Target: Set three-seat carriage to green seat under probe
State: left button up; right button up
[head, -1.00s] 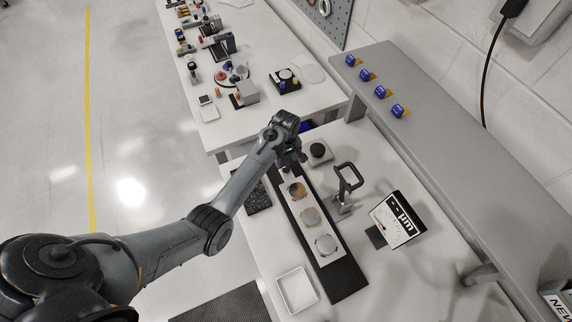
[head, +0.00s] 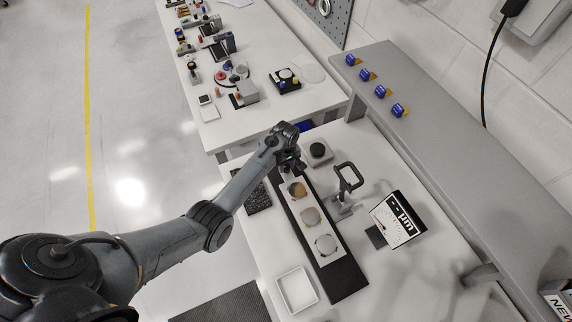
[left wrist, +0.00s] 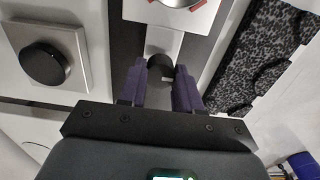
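The white three-seat carriage (head: 303,201) lies on a black rail (head: 343,280), with round discs on its seats. The far disc (head: 297,190) looks copper, the middle one (head: 311,216) beige, the near one (head: 326,244) pale greenish grey. In the left wrist view, red marks edge the seat of the carriage end (left wrist: 193,22). A dark stand (head: 348,183), apparently the probe's, is beside the carriage; its tip is unclear. My left gripper (left wrist: 160,68) has its purple fingers either side of the carriage's black knob (left wrist: 160,66); contact is unclear. My right gripper is out of view.
A black round knob on a square block (head: 318,151) stands right of the gripper. A µm display (head: 398,220) is to the right, a white tray (head: 296,290) at the front. A black textured pad (head: 258,199) lies left of the rail.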

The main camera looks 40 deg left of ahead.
pick_arm(q)
grip_shut()
jog(key=w+a+b, duration=0.1)
jog(key=a+b, duration=0.1)
jog(key=a, duration=0.1)
jog(key=w+a+b, duration=0.2)
jog(key=a, duration=0.2)
jog(key=w+a+b, duration=0.1)
jog(key=a+b, duration=0.1)
jog(key=a, duration=0.1)
jog(key=shift+w+a+f, duration=0.15)
jog(key=shift+w, duration=0.1)
jog(key=o, duration=0.6)
grip_release()
jog(key=shift+a, duration=0.2)
jog(key=shift+d, duration=0.1)
jog(key=shift+r, duration=0.2)
jog(key=shift+r, duration=5.3)
